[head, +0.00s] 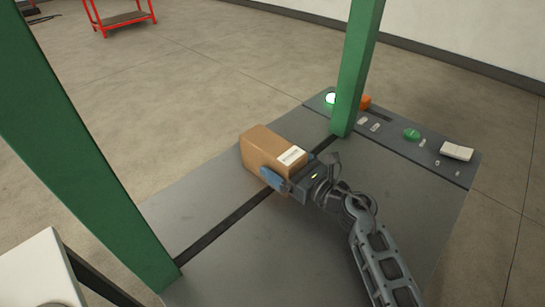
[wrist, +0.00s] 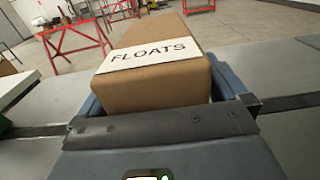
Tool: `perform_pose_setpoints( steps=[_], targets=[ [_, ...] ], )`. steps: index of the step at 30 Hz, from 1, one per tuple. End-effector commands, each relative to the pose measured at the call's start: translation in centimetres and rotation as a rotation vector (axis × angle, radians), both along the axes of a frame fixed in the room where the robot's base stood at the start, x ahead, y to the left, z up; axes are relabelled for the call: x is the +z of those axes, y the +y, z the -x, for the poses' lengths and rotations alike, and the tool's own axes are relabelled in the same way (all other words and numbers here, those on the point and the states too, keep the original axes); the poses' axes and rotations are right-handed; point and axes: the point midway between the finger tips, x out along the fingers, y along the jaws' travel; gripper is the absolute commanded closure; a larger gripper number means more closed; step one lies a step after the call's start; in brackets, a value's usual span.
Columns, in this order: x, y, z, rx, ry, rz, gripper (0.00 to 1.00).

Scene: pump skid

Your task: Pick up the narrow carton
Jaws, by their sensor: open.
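The narrow carton (head: 269,148) is a brown box with a white label, resting on the grey deck in the head view. In the wrist view the carton (wrist: 150,90) fills the middle, and its label reads "FLOATS". My gripper (head: 287,178) is at the carton's near end, with a blue finger along its near left side. In the wrist view my gripper (wrist: 158,108) has its blue fingers on either side of the carton, open around it. I cannot tell whether either finger touches it. The far end of the carton is hidden in the wrist view.
Green posts (head: 358,70) and (head: 85,150) rise at either side of the grey deck (head: 215,225). A dark slot crosses the deck beside the carton. A control panel (head: 395,140) with a lit green lamp lies at the right. A red stand (head: 122,17) is far back.

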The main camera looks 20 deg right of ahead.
Motion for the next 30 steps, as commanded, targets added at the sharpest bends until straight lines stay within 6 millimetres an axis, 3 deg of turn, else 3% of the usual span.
perform_pose_setpoints(
  steps=[9,30],
  targets=[
    [-0.01,0.19,-0.42,0.000,0.000,0.000,0.02],
    [0.11,0.16,-0.41,-0.001,-0.002,-0.001,0.69]
  ],
)
